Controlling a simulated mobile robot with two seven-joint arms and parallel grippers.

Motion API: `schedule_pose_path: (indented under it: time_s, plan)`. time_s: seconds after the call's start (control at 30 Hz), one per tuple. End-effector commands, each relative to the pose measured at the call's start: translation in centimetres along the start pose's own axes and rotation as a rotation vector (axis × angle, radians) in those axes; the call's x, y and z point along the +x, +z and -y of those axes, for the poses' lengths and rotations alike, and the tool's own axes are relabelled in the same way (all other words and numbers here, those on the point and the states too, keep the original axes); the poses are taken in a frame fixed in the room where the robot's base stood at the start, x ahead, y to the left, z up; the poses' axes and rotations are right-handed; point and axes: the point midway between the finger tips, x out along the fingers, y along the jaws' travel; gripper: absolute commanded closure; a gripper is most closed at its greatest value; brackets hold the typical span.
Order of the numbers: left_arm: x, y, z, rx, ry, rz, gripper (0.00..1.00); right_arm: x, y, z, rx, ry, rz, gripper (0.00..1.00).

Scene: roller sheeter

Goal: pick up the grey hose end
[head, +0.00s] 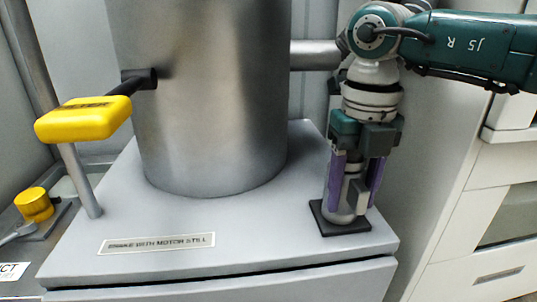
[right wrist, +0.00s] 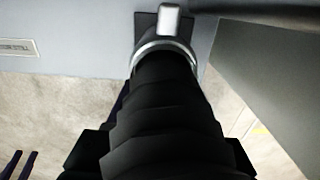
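The grey hose end (head: 341,205) stands upright on a small black square plate (head: 345,228) at the right front corner of the grey cabinet top. In the right wrist view its silver rim and light latch (right wrist: 170,22) show beyond a black ribbed hose (right wrist: 165,110). My right gripper (head: 356,188) points straight down over the hose end, with its purple fingers on either side of it. Whether the fingers press on it or stand slightly apart cannot be told. My left gripper is not in view.
A large metal cylinder (head: 205,100) stands on the cabinet top (head: 240,225), left of the gripper. A yellow-ended lever (head: 83,118) sticks out at left. A yellow knob (head: 34,204) is lower left. White drawers (head: 495,225) stand at right.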

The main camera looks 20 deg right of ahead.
Motion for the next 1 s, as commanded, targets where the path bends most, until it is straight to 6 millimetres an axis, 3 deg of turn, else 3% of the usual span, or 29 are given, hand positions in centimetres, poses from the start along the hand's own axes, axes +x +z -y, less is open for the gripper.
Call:
schedule_pose_path:
  time_s: [0.03, 0.37, 1.0]
  plan:
    - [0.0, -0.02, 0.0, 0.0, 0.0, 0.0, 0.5, 0.0, 0.02, 0.01, 0.0, 0.0, 0.001, 0.63]
    - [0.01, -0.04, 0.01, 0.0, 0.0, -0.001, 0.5, -0.01, 0.06, 0.01, 0.001, 0.0, 0.003, 1.0]
    - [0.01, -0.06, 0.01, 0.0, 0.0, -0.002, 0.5, -0.05, 0.18, 0.02, 0.001, 0.001, 0.007, 1.0]
